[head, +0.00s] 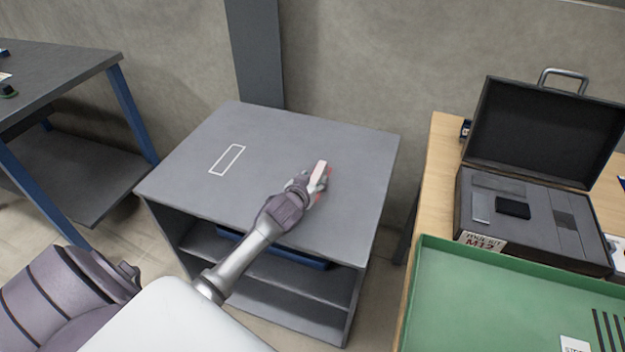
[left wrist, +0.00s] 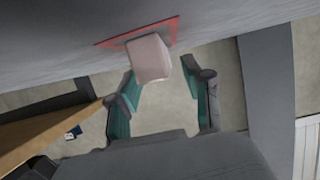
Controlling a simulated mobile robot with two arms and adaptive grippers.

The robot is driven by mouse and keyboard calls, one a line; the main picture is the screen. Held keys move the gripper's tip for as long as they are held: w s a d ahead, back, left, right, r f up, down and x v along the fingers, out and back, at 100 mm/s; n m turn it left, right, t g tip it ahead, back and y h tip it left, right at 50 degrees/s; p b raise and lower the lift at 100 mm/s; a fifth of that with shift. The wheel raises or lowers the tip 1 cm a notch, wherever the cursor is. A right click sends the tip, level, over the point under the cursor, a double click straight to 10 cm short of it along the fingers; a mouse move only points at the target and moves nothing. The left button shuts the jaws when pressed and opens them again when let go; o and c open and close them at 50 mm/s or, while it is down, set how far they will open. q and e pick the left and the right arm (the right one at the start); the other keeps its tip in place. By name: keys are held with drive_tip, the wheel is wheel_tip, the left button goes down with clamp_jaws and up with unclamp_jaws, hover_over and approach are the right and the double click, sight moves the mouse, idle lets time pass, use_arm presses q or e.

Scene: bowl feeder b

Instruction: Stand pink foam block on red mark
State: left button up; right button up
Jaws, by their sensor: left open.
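The pink foam block (head: 319,173) stands upright on the grey cabinet top in the head view. In the left wrist view the block (left wrist: 149,58) stands on the red mark (left wrist: 110,42), whose outline shows around its base. In the head view only a bit of the red mark (head: 330,171) shows beside the block. My left gripper (head: 314,185) is at the near side of the block. In the left wrist view its fingers (left wrist: 163,105) are open, with the block ahead near their tips. My right gripper is not in view.
A white rectangle outline (head: 227,159) lies on the left of the grey cabinet top (head: 270,135). A blue tray (head: 310,263) sits on the shelf below. To the right are an open black case (head: 480,225) and a green tray (head: 470,290). The cabinet top is otherwise clear.

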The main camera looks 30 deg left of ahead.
use_arm(q)
drive_tip(key=shift+s+d+f, duration=0.15)
drive_tip(key=shift+s+f, duration=0.1)
drive_tip(key=shift+f, duration=0.25)
drive_tip(key=shift+r+p, duration=0.3)
drive_tip(key=shift+p, duration=0.05)
drive_tip(key=v, duration=0.8)
drive_tip(key=r+p+v, duration=0.1)
drive_tip(key=v, duration=0.3)
drive_tip(key=shift+w, duration=0.2)
drive_tip(key=shift+f, duration=0.1)
